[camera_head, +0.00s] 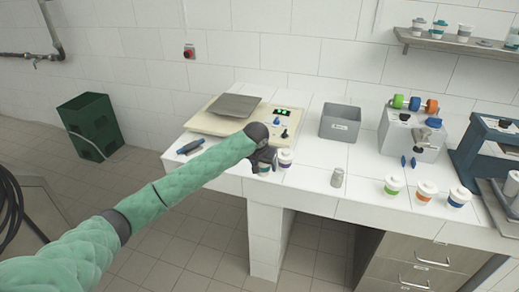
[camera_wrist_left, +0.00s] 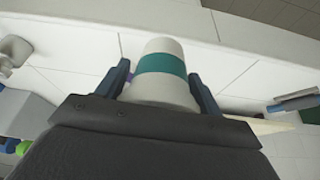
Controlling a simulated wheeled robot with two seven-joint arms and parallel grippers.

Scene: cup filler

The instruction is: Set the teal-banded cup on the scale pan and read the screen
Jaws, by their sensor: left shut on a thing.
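The teal-banded cup (camera_wrist_left: 162,66) is white with a teal band and sits between the two dark blue fingers of my left gripper (camera_wrist_left: 163,88) in the left wrist view. In the head view my left gripper (camera_head: 264,162) is shut on it near the counter's front edge, and the cup (camera_head: 264,170) is mostly hidden. I cannot tell whether the cup touches the counter. The scale (camera_head: 213,124) stands behind and to the left, with a bare grey pan (camera_head: 233,107). Its screen (camera_head: 283,112) shows green digits too small to read. My right gripper is out of view.
A purple-banded cup (camera_head: 286,158) stands close to the right of my left gripper. A grey bin (camera_head: 341,123), a metal canister (camera_head: 337,178) and several lidded cups are farther right on the counter (camera_head: 316,160). A dark tool (camera_head: 190,146) lies at left.

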